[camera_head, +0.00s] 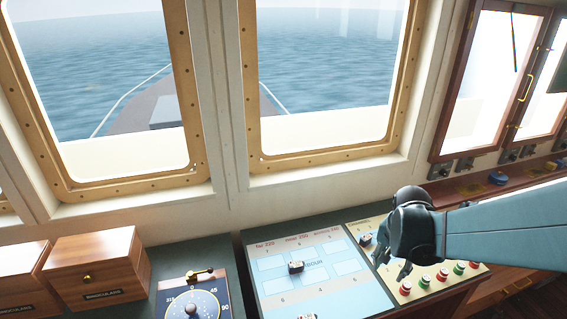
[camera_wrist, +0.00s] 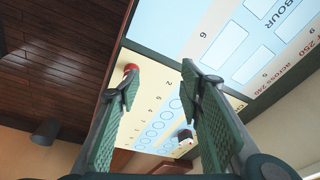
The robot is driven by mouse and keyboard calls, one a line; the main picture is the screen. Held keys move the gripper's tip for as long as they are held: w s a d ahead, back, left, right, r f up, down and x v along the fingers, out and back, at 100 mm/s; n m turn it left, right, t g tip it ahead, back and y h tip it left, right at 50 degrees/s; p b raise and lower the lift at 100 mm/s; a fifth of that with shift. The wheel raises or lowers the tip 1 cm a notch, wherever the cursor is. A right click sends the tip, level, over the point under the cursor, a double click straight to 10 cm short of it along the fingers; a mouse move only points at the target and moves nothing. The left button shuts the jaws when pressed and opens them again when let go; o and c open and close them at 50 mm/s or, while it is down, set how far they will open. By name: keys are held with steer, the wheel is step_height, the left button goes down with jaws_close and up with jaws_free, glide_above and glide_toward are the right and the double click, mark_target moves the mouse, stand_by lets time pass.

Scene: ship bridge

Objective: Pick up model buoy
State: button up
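Several small red and green pieces that look like model buoys stand in a row along the front right edge of the cream panel; one red buoy (camera_head: 442,275) and one green buoy (camera_head: 458,268) are among them. My gripper (camera_head: 390,266) is over the cream panel (camera_head: 385,285), left of most of the row, fingers pointing down. In the wrist view my gripper (camera_wrist: 160,76) is open with nothing between its fingers. A red buoy (camera_wrist: 131,68) shows just beyond the left fingertip there, partly hidden by it. Whether the fingers touch the panel I cannot tell.
A blue harbour chart (camera_head: 275,289) lies left of the cream panel, with a small model ship (camera_head: 296,267) on it. Another small model (camera_head: 366,239) stands on the cream panel. A dial (camera_head: 191,307) and wooden binocular boxes (camera_head: 98,270) are farther left. Windows rise behind.

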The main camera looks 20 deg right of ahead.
mark_target(407, 284)
steer(key=shift+s+d+f+m+g+p, duration=0.2)
steer(key=shift+s+d+m+p, duration=0.3)
steer(key=shift+d, duration=0.5)
steer(key=shift+s+d+f+m+g+p, duration=0.1)
steer(key=shift+s+d+m+g+p, duration=0.15)
steer(key=shift+s+d+m+p, duration=0.55)
steer(key=shift+s+d+f+m+g+p, duration=0.15)
steer(key=shift+d+m+g+p, duration=0.2)
steer(key=shift+d, duration=0.8)
steer(key=shift+f, duration=0.1)
steer(key=shift+w+d+f, duration=0.1)
steer(key=shift+d+f, duration=0.05)
steer(key=shift+f, duration=1.05)
steer(key=shift+f, duration=0.15)
steer(key=shift+d+f+b, duration=0.15)
steer(key=shift+f+b, duration=0.05)
steer(key=shift+f, duration=1.05)
steer(key=shift+d+f+b, duration=0.1)
steer(key=shift+f+b, duration=0.05)
steer(key=shift+f, duration=1.05)
steer(key=c, duration=0.8)
